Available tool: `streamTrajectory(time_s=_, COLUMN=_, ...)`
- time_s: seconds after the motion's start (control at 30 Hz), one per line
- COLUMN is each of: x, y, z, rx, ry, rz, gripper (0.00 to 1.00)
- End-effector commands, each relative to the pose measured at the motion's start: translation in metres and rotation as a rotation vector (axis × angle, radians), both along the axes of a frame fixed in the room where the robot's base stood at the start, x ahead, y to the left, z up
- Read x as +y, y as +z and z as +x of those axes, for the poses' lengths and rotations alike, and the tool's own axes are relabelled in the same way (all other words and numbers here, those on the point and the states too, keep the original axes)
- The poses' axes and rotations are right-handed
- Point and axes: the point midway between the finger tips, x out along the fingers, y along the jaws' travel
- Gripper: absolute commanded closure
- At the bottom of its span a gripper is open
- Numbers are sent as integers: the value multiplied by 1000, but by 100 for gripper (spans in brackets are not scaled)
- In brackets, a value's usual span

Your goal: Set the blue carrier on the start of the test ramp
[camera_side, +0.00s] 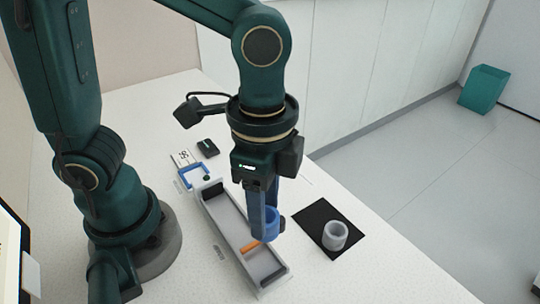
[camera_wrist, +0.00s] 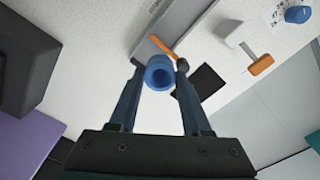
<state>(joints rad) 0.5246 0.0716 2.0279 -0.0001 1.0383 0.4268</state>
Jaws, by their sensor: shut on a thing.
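The blue carrier (camera_side: 271,222), a short open tube, is held between the fingertips of my gripper (camera_side: 264,222). In the wrist view the carrier (camera_wrist: 159,73) shows its round opening, with one finger on each side. My gripper is shut on it. In the side view it appears over or beside the lower half of a long pale grey trough (camera_side: 230,229), which seems to be the test ramp. The carrier looks raised; its exact height cannot be told. An orange bar (camera_side: 250,247) shows at the trough, just below the carrier in the picture. My fingers hide part of the trough.
A pale grey ring-shaped tube (camera_side: 335,235) stands on a black mat (camera_side: 318,215) to the right. A blue bracket (camera_side: 192,178) and a small black box (camera_side: 208,148) lie near the trough's far end. The table's right edge runs beyond the mat. The front table area is clear.

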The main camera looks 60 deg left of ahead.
Motion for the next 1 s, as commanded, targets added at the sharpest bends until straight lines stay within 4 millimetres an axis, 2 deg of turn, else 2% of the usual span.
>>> streamTrajectory(time_s=0.1, x=-11, y=-1, z=-10, rx=2, ry=-68, rz=2, gripper=94)
streamTrajectory(time_s=0.33, x=-15, y=-7, z=-15, rx=6, ry=-97, rz=3, gripper=94)
streamTrajectory(time_s=0.8, x=-15, y=-50, z=-15, rx=8, ry=-95, rz=4, gripper=94)
streamTrajectory(time_s=1.0, x=-15, y=-60, z=-15, rx=6, ry=-95, rz=3, gripper=94)
